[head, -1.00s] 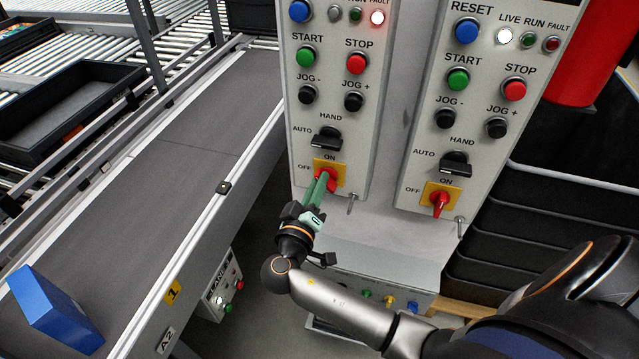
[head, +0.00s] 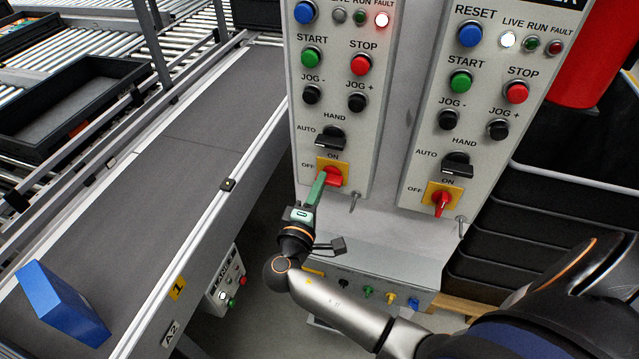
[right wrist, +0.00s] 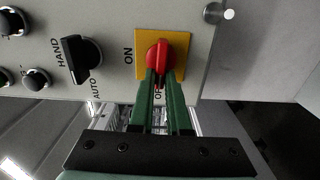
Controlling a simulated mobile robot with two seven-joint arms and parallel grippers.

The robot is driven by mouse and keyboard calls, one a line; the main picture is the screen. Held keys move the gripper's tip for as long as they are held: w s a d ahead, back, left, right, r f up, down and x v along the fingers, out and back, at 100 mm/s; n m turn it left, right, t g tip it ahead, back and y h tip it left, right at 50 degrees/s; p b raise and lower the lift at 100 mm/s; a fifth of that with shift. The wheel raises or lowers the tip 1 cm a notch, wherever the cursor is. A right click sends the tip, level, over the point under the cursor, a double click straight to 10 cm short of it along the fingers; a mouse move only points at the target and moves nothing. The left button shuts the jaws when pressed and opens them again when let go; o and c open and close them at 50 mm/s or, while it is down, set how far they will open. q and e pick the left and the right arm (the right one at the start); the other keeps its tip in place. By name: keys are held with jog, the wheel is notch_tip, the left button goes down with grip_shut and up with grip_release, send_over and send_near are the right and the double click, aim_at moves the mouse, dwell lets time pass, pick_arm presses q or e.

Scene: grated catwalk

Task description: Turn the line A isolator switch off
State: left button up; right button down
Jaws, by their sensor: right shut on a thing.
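The left panel (head: 376,120) has a red isolator handle (head: 334,177) on a yellow plate (head: 341,163). ON is above the plate and OFF at its left. My right gripper (head: 318,188) is shut on this handle, its green fingers coming from the lower left. In the right wrist view the fingers (right wrist: 160,92) lie on both sides of the red handle (right wrist: 159,52), which points toward OFF. The right panel's red handle (head: 441,203) stands roughly vertical on its own yellow plate, untouched. No line letter is readable on either panel. My left gripper is out of view.
Black selectors (head: 329,137) and push buttons sit above the handle. A small metal pin (head: 354,200) juts out at its right. A conveyor (head: 190,160) with a blue box (head: 62,305) runs at the left. Black crates (head: 510,240) stand at the right.

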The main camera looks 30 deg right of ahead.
jog(key=shift+n, duration=0.3)
jog(key=c, duration=0.9)
grip_release()
